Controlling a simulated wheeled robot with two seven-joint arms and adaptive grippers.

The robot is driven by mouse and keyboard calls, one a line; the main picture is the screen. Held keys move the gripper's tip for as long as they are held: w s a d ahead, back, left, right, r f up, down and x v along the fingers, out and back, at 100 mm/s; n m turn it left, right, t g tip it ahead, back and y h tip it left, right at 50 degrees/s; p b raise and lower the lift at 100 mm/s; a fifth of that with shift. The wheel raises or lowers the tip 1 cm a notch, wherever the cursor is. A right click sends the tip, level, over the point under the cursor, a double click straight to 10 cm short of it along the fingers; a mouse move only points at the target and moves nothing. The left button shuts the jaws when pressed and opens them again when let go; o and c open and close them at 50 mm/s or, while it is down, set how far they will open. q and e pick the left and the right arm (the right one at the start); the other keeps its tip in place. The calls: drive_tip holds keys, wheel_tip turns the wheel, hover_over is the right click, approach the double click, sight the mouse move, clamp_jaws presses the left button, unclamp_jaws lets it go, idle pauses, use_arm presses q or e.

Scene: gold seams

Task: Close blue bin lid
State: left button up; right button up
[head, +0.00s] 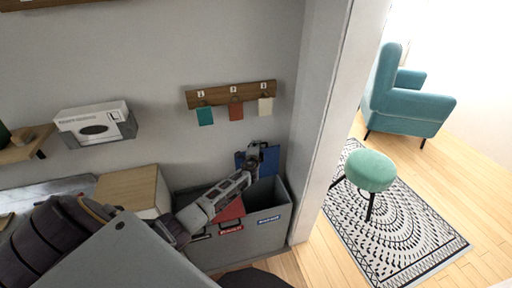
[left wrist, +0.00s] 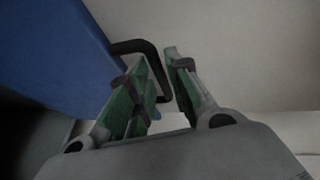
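The blue lid (head: 269,161) stands raised against the wall above the right-hand compartment of the grey bin unit (head: 247,240). It fills the upper left of the left wrist view (left wrist: 50,50). Its dark bent handle (left wrist: 137,46) reaches from the lid to my left gripper's fingers. My left gripper (head: 256,150) is at the lid's upper edge in the head view. In the left wrist view its green-padded fingers (left wrist: 176,55) lean together with a narrow gap at the tips. Whether they grip the handle is unclear. My right gripper is not in view.
A red lid (head: 231,210) is tilted beside the blue bin's compartment, partly behind my left arm. A wooden-topped cabinet (head: 130,185) stands left of the bins. A hook rail (head: 236,93) hangs above. A door post bounds the right; a green stool (head: 370,170) stands beyond.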

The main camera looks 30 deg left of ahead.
use_arm(q)
drive_tip(key=shift+w+a+f, duration=0.1)
drive_tip(key=shift+w+a, duration=0.05)
drive_tip(key=shift+w, duration=0.2)
drive_tip(key=shift+c, duration=0.3)
clamp_jaws()
